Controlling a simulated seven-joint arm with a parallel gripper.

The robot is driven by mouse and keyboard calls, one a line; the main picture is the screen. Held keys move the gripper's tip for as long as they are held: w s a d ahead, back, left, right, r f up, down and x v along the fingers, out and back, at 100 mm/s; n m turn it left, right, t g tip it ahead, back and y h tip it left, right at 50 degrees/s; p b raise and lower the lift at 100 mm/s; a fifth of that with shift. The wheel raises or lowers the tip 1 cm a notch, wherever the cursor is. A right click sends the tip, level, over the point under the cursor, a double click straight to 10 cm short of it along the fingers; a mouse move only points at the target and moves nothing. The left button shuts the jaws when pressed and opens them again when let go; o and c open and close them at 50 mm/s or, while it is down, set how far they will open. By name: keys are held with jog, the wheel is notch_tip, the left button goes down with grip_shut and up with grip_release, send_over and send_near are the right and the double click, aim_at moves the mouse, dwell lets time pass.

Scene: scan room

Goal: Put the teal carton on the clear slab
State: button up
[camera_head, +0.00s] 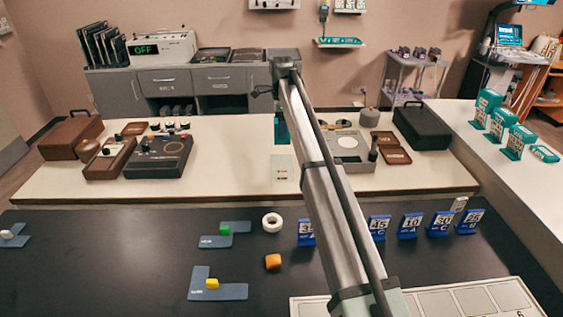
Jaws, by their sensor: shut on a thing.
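My arm crosses the middle of the view, and its far end bends down behind my own link. My gripper (279,104) is mostly hidden there, with its fingertips not clear to see. A teal piece, seemingly the teal carton (281,125), shows below it, partly covered by my arm. It appears held in my shut gripper. Below the carton in the picture, a pale, see-through panel, likely the clear slab (284,165), is on the cream table with small dark marks on it. The gap between carton and slab cannot be judged.
Several other teal cartons (504,123) stand on the right counter. A dark recorder-like device (158,156) and brown boxes are on the left of the cream table (230,180). A round-dial device (347,145) and black case (422,125) are right. Blue cards (411,226) line the black front table.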

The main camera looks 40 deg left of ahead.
jog(key=shift+f, duration=4.9)
jog(key=shift+f, duration=0.15)
jog(key=o, duration=1)
jog(key=shift+o, duration=0.2)
notch_tip(320, 180, up, 12)
jog(key=shift+r, duration=0.15)
